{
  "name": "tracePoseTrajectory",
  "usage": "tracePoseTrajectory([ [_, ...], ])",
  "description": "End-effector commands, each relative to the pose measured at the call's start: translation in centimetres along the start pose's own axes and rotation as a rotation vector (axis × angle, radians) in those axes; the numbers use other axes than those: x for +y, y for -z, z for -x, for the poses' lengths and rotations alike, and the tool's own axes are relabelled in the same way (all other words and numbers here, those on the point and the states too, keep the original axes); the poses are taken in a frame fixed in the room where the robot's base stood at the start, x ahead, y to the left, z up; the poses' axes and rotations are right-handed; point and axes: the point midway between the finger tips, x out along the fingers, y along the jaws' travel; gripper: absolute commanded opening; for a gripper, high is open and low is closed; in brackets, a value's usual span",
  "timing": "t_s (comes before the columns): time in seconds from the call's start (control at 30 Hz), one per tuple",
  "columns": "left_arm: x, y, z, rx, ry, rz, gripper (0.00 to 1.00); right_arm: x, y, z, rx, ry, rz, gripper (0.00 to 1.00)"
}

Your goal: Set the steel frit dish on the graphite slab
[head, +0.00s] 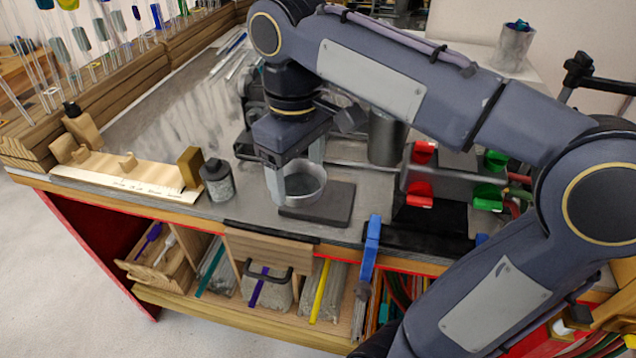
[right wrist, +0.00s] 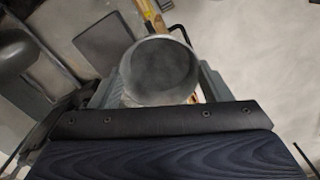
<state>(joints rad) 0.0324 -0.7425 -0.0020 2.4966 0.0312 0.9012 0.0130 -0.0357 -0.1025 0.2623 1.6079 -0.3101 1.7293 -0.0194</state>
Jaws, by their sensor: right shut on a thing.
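The steel frit dish (head: 305,192) is a short round grey metal cup, upright between the fingers of my right gripper (head: 296,172). In the right wrist view the dish (right wrist: 160,72) sits between both fingertips (right wrist: 160,90), which press on its sides. The graphite slab (head: 328,209) is a flat dark square near the front of the bench. In the head view the dish overlaps the slab's back left part. In the wrist view the slab (right wrist: 103,40) shows up and left of the dish, smaller and apart from it. The dish appears held above the bench. My left gripper is out of view.
A small dark-lidded jar (head: 217,182) stands left of the slab, beside a wooden rack (head: 125,172). A grey metal cylinder (head: 385,138) stands behind. Red and green clamps (head: 420,190) are to the right. A blue-handled tool (head: 371,245) is at the front edge.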

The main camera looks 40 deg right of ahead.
Motion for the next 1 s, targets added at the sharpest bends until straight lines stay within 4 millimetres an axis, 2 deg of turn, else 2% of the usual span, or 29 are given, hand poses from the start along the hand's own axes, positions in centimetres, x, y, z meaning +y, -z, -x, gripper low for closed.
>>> tracePoseTrajectory([
  [0.03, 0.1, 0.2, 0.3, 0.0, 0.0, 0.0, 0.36, 1.4, 0.4, -0.5, -0.006, 0.001, -0.006, 0.46],
  [0.2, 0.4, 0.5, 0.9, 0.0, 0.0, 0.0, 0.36, 5.3, 1.7, -2.3, -0.005, 0.001, -0.005, 0.46],
  [0.4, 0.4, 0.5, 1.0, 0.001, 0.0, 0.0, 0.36, 8.0, 2.7, -6.1, -0.005, 0.001, -0.001, 0.46],
  [0.7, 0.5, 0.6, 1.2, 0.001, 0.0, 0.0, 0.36, 9.8, 3.3, -8.4, -0.004, 0.001, 0.0, 0.46],
  [0.83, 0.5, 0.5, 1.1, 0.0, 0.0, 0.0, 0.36, 9.7, 3.3, -10.5, -0.004, 0.001, 0.003, 0.46],
  [1.0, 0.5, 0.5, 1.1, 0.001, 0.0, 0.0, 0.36, 9.7, 3.3, -11.4, -0.001, 0.0, 0.002, 0.46],
])
